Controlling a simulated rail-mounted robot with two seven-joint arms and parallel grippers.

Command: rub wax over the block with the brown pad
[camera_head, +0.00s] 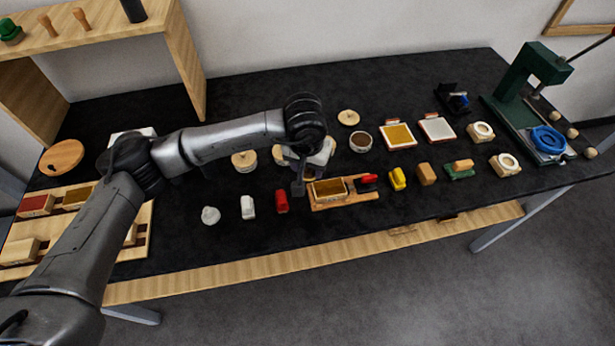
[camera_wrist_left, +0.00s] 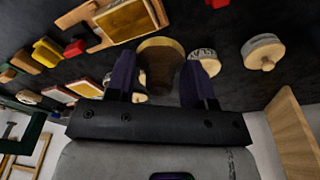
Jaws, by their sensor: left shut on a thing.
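The block (camera_head: 330,187) has a golden-brown top and lies in a wooden holder (camera_head: 345,199) with a red clamp (camera_head: 366,180) at its right end. The block also shows at the top of the left wrist view (camera_wrist_left: 126,22). My left gripper (camera_head: 304,172) is just behind and left of the block, pointing down. In the left wrist view its fingers (camera_wrist_left: 160,85) are shut on a round brown piece with a tan rim, which looks like the brown pad (camera_wrist_left: 158,62). The head view mostly hides this pad behind the gripper. My right gripper is not in view.
A tin marked as wax (camera_wrist_left: 203,56) stands beside the fingers, with a lidded tin (camera_wrist_left: 265,50) further right. An open tin with brown contents (camera_head: 360,141) stands behind the block. A red piece (camera_head: 282,201) and a yellow piece (camera_head: 397,179) flank the holder. A green press (camera_head: 530,95) stands right.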

